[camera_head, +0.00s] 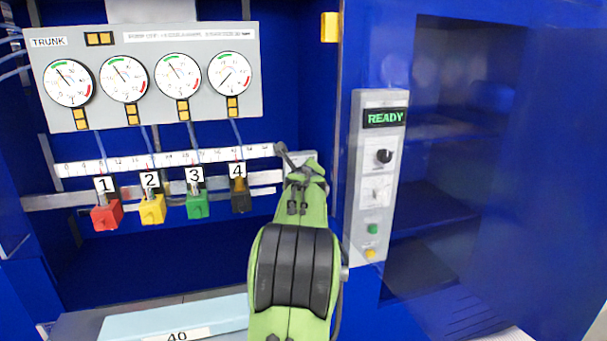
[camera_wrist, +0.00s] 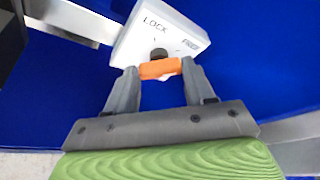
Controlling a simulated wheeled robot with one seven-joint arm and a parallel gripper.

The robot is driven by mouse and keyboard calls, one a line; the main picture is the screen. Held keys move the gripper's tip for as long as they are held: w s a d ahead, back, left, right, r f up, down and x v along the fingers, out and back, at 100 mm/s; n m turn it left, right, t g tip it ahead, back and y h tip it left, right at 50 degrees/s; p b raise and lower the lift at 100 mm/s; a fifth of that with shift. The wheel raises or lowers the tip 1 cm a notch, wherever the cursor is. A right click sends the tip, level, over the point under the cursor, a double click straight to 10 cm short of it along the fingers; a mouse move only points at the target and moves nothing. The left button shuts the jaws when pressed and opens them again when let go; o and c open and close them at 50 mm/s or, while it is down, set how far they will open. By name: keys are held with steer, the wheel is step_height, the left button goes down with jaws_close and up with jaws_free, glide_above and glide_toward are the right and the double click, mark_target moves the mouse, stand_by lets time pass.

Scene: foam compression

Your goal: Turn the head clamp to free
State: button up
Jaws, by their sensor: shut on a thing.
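The head clamp shows in the wrist view as a white plate (camera_wrist: 168,27) marked LOCK and FREE, with a dark pivot and an orange handle (camera_wrist: 158,69). My gripper (camera_wrist: 158,74) is shut on the orange handle, one finger at each end. The handle lies nearly level across the picture, below the pivot. I cannot tell which label it is set to. In the head view the pale plate (camera_head: 309,156) is mostly hidden behind the end of my green arm, and the handle is hidden.
Left of my arm are red (camera_head: 106,216), yellow (camera_head: 152,210), green (camera_head: 197,205) and dark (camera_head: 241,201) numbered blocks on a rail below a gauge panel (camera_head: 150,112). A control panel (camera_head: 358,225) reading READY stands close on the right. A light-blue slab (camera_head: 215,313) lies below.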

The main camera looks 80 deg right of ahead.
steer(key=o, duration=1)
steer(key=shift+o, duration=0.2)
steer(key=v, duration=1.5)
steer(key=shift+a, duration=0.35)
steer(key=shift+s, duration=0.15)
